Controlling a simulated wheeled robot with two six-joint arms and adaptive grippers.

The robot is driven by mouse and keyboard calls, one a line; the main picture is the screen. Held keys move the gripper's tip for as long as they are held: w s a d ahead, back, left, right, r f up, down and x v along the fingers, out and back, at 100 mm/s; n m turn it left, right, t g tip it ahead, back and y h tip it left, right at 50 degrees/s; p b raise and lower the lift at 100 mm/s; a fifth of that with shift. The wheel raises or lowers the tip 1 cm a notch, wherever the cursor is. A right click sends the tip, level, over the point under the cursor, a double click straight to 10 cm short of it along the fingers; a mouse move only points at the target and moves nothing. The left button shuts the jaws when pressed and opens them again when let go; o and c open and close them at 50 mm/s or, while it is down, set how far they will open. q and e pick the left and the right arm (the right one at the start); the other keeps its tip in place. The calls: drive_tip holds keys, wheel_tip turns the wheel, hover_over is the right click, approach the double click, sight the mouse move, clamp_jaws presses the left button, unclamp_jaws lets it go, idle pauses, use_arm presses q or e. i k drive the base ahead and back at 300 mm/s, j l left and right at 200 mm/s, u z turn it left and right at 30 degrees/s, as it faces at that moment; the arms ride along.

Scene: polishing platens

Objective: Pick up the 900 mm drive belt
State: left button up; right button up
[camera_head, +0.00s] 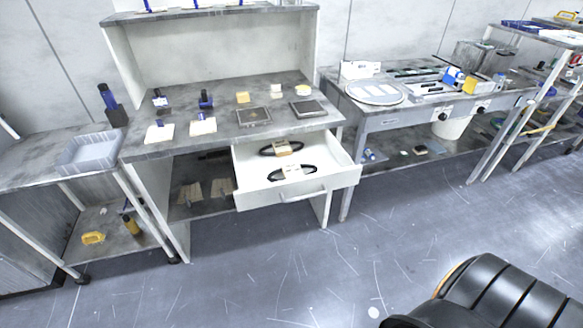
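Two black belts lie in the open white drawer (246,190) of the grey workbench. The rear belt (266,151) passes through a brown label card (283,149). The front belt (273,177) passes through a lighter label card (292,172). The print on both cards is too small to read, so I cannot tell which belt is the 900 mm one. The belts lie apart, one behind the other. Neither of my grippers is in view.
The drawer juts out over clear floor (250,262). The workbench top (222,133) carries dark plates, pads and blue-handled tools. A grey tray (90,153) sits on the left table. A polishing table with a round platen (374,92) stands right, beside a white ladder-like frame (513,127).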

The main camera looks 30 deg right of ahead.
sight(282, 148)
drive_tip(key=i+j+z, duration=0.55)
drive_tip(key=z, duration=0.2)
drive_tip(key=i+j+z, duration=0.2)
drive_tip(key=j+z, duration=0.15)
drive_tip(key=j, duration=0.1)
